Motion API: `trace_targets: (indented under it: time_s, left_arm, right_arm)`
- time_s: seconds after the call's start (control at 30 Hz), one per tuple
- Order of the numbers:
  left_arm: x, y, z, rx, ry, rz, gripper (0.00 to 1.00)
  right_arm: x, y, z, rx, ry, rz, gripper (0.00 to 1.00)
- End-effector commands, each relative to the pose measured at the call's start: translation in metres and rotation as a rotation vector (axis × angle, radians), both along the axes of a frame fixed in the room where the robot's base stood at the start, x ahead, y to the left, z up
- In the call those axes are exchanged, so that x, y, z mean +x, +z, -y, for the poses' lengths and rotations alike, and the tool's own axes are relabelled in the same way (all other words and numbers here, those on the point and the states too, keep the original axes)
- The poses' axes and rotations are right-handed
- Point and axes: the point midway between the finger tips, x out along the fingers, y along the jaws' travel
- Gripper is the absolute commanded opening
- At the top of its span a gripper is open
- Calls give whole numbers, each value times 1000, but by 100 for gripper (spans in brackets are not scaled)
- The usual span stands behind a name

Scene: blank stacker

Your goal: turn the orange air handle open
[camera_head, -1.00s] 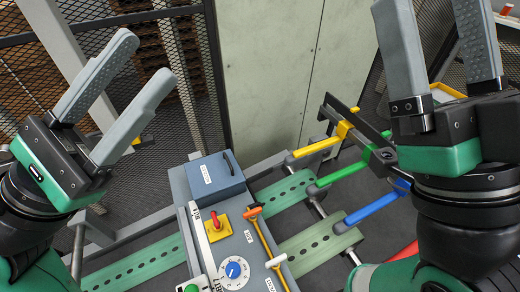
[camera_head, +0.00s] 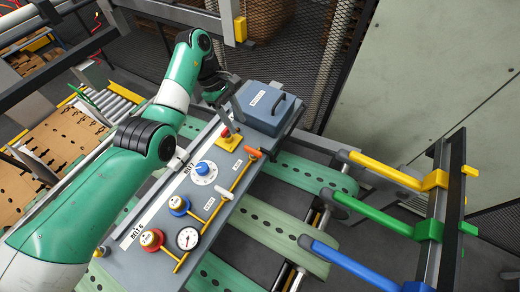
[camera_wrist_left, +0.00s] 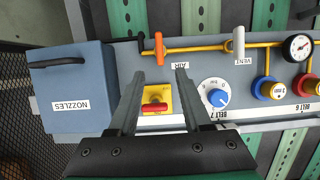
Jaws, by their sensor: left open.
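The orange air handle (camera_head: 252,153) sits at the upper end of a thin yellow pipe on the grey panel. In the left wrist view the handle (camera_wrist_left: 159,48) stands crosswise to the pipe, above the AIR label. My left gripper (camera_wrist_left: 159,74) is open and empty. Its two fingers point toward the handle, with the tips just short of it in the picture; I see no contact. In the head view the left gripper (camera_head: 232,118) hangs over the panel's upper end, partly hidden by its own arm. My right gripper is not in view.
A red switch on a yellow plate (camera_wrist_left: 155,105) lies between my left fingers in the wrist view. The blue-grey NOZZLES box (camera_wrist_left: 72,88) stands beside it. A white vent handle (camera_wrist_left: 238,42), a blue dial (camera_wrist_left: 216,98) and a gauge (camera_wrist_left: 299,46) are along the panel.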

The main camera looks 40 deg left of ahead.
Motion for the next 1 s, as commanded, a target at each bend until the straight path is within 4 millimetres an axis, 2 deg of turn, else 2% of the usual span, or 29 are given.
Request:
trace_targets:
  time_s: [0.17, 0.3, 0.33, 0.4, 0.63, 0.8, 1.0]
  left_arm:
    - [1, -12, 5, -2, -4, 0, 49]
    - [3, -38, 15, -2, -4, 0, 49]
    - [3, -38, 18, -4, -5, -3, 49]
    - [4, -52, 24, -3, -5, -4, 49]
    - [8, -94, 41, -3, -5, -2, 49]
    - [9, -107, 45, -2, -4, 1, 49]
    - [10, -108, 46, -1, -4, 2, 49]
  right_arm:
    - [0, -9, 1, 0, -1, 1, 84]
    - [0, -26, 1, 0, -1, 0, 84]
    - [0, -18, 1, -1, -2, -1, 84]
    - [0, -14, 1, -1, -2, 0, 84]
    - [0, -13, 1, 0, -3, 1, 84]
    - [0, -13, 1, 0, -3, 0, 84]
    - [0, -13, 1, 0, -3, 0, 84]
